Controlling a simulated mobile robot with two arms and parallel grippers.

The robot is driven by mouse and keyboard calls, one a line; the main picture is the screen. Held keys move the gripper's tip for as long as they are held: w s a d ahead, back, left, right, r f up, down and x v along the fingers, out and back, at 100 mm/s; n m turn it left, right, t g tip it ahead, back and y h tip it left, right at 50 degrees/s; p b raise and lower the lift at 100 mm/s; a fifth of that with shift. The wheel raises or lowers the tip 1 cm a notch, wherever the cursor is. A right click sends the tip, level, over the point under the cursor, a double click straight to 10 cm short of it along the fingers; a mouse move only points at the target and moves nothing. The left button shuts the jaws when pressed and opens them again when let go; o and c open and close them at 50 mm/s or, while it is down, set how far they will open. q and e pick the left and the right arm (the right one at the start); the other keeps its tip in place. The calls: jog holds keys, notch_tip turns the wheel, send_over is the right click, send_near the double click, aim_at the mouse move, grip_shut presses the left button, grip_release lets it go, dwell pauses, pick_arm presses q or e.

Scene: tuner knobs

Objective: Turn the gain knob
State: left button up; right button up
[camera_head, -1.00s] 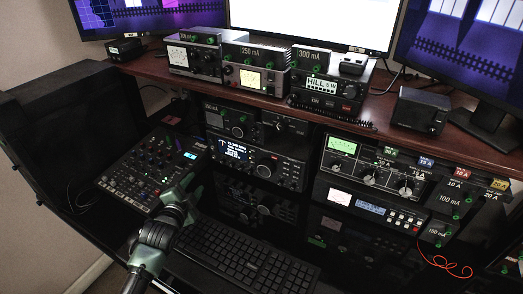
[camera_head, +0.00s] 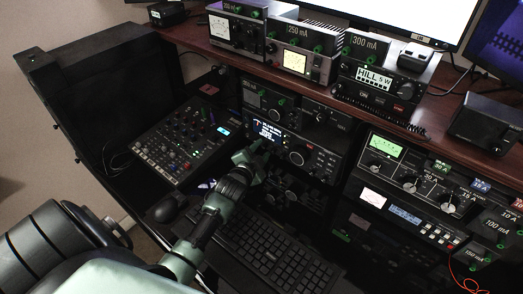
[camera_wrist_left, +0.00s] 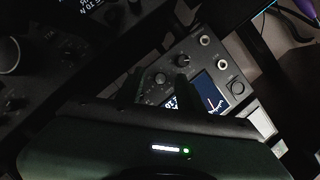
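A black radio with a lit display (camera_head: 268,131) and a large round dial (camera_head: 298,156) stands on the shelf under the desk top. My left gripper (camera_head: 250,153) is at the left part of its front panel. In the left wrist view the two dark fingers (camera_wrist_left: 160,88) stand apart around a small round knob (camera_wrist_left: 161,78), with nothing seen gripped. Another small knob (camera_wrist_left: 183,61) and the radio's screen (camera_wrist_left: 210,92) are beside them. No label marks the gain knob legibly. My right gripper is not in view.
A mixer panel (camera_head: 182,141) with many small knobs lies to the left. A keyboard (camera_head: 275,255) and mouse (camera_head: 166,208) lie below the radio. More radios and meters (camera_head: 296,62) line the desk top. A rack (camera_head: 408,185) with several knobs is to the right.

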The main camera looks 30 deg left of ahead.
pick_arm(q)
grip_shut()
jog(key=shift+r+p, duration=0.15)
jog(key=shift+p, duration=0.15)
jog(key=shift+a+r+n+h+p, duration=0.15)
jog(key=shift+n+h+p, duration=0.25)
jog(key=shift+p, duration=0.7)
jog(key=shift+f+n, duration=0.25)
jog(key=shift+n, duration=0.15)
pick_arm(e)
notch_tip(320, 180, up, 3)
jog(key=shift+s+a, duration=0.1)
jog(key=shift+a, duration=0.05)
pick_arm(q)
grip_release()
